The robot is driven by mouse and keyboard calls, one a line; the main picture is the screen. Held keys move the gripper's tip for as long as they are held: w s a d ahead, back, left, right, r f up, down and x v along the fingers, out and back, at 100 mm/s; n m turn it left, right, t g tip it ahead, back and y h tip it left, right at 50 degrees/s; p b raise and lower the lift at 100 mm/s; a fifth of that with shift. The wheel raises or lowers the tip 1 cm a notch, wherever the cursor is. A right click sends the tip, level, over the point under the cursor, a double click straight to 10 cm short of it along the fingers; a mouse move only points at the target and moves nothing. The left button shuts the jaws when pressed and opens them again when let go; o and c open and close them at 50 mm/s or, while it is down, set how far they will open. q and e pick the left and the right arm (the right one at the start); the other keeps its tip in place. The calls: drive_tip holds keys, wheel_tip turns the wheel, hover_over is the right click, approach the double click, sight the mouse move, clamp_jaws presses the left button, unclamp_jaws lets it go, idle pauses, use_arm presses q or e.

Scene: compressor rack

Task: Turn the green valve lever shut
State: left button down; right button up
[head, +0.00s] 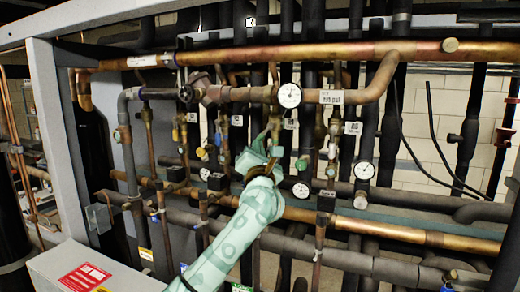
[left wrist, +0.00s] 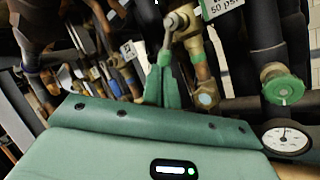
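The green valve lever (left wrist: 172,92) shows in the left wrist view. It hangs down from a bolted stem on a brass valve (left wrist: 185,30), and its lower end goes behind the rim of my gripper body. My left gripper (left wrist: 153,88) is right at the lever; a duller green finger-like piece shows close beside it. I cannot tell whether the fingers touch the lever or close on it. In the head view my pale green left gripper (head: 262,152) reaches up among the pipes at the centre, and it covers the lever's surroundings. My right gripper is not in view.
A green round knob (left wrist: 283,88) and a gauge (left wrist: 287,138) are to the right of the lever. A copper pipe (head: 300,53) runs above, and a lower pipe (head: 385,231) crosses below. Gauges (head: 289,95) and tags crowd the rack. A grey upright (head: 62,130) stands at left.

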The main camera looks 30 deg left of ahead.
use_arm(q)
drive_tip(key=shift+s+a+r+m+t+h+p, duration=0.1)
drive_tip(key=shift+a+r+m+t+h+p, duration=0.65)
drive_tip(key=shift+m+h, duration=1.4)
drive_tip(key=shift+w+a+r+m+t+h+p, duration=0.1)
drive_tip(key=shift+a+r+m+t+h+p, duration=0.6)
drive_tip(key=shift+m, duration=2.5)
drive_tip(key=shift+s+a+r+m+t+h+p, duration=0.1)
drive_tip(key=shift+a+r+m+t+h+p, duration=0.25)
drive_tip(key=shift+m+t+h+p, duration=1.4)
drive_tip(key=shift+m+g+h+b, duration=0.55)
drive_tip(key=shift+m+b, duration=0.4)
drive_tip(key=shift+m, duration=0.25)
